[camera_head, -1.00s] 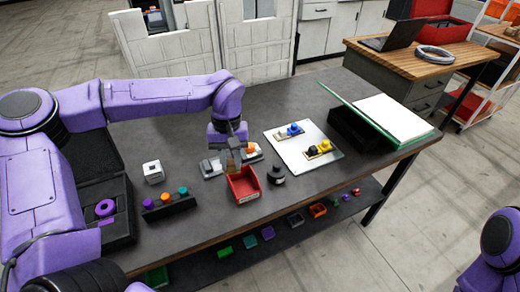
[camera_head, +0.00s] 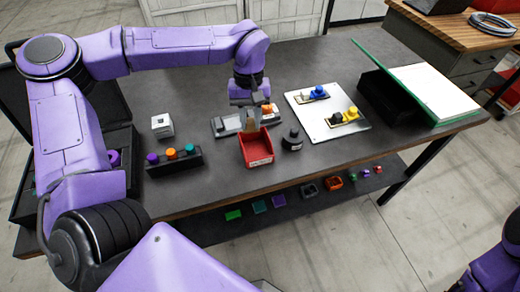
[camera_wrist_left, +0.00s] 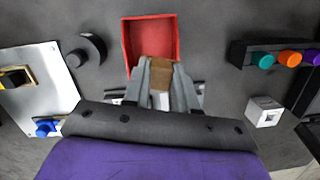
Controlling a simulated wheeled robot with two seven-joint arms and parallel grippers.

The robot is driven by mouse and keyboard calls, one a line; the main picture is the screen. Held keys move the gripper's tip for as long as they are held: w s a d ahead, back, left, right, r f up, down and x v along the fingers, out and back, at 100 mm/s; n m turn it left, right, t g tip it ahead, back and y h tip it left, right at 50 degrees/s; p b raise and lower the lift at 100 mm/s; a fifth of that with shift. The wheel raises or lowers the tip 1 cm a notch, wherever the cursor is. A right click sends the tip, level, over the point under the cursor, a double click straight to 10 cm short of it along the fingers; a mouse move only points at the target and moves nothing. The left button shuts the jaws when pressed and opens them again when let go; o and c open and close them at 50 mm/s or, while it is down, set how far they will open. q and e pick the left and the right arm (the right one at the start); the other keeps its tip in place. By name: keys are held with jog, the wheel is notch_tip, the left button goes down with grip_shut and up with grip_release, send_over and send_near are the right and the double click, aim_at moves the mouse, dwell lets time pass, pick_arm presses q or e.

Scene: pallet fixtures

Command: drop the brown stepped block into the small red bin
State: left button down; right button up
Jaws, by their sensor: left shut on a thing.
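The small red bin (camera_head: 257,150) stands open-topped near the table's front edge. It also shows in the left wrist view (camera_wrist_left: 149,20). My left gripper (camera_head: 248,117) is shut on the brown stepped block (camera_head: 250,124). It holds the block at the bin's back edge. In the left wrist view the block (camera_wrist_left: 159,72) sits between my left fingertips (camera_wrist_left: 161,76) and overlaps the near rim of the bin. Part of the block is hidden by the fingers. My right gripper is out of view.
A black round part (camera_head: 292,139) stands just right of the bin. A black rack with coloured knobs (camera_head: 173,160) and a white cube (camera_head: 162,125) are to the left. A white plate (camera_head: 355,128) with small parts lies to the right. Grey fixtures sit behind the bin.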

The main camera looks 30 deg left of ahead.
pick_arm(q)
jog(key=c, duration=0.9)
grip_release()
jog(key=shift+s+r, duration=0.3)
jog(key=shift+s, duration=0.1)
jog(key=shift+o, duration=0.4)
jog(key=shift+s+r, duration=0.15)
jog(key=shift+s, duration=0.2)
jog(key=shift+w, duration=0.4)
notch_tip(320, 180, up, 10)
jog(key=a+b, duration=0.1)
jog(key=shift+w+r, duration=0.15)
jog(key=shift+w, duration=0.25)
